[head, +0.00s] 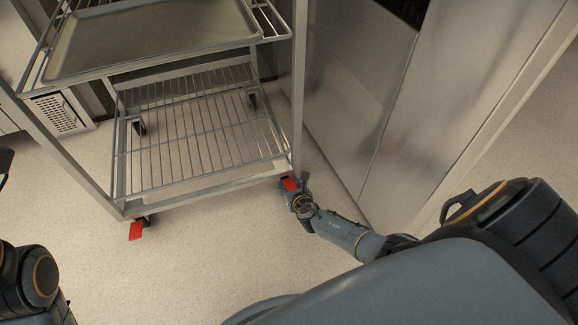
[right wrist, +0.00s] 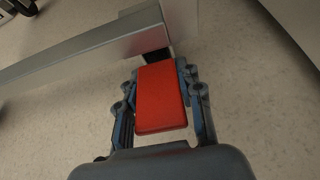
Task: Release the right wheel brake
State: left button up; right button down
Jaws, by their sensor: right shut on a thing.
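The rack trolley (head: 215,180) stands on the floor with a red brake pedal at each of its two near wheels. The right wheel brake (head: 290,185) is a red pedal at the foot of the near right post. My right gripper (head: 295,189) is at this pedal, low by the floor. In the right wrist view the red pedal (right wrist: 161,98) lies between the two fingers of my right gripper (right wrist: 162,85), which is shut on it. The wheel behind the pedal is mostly hidden. The left red pedal (head: 136,230) is free. My left gripper is out of view.
A baking tray (head: 150,38) lies on the upper shelf. The floor (head: 190,270) in front of the trolley is clear.

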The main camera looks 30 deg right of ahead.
dwell(0.3)
jog(key=c, duration=0.8)
grip_release()
jog(key=shift+c, duration=0.2)
jog(key=shift+s, duration=0.1)
jog(key=shift+s+a+r, duration=0.15)
jog(key=shift+s+r, duration=0.1)
jog(key=shift+s, duration=0.15)
jog(key=v, duration=1.1)
jog(key=shift+w, duration=0.1)
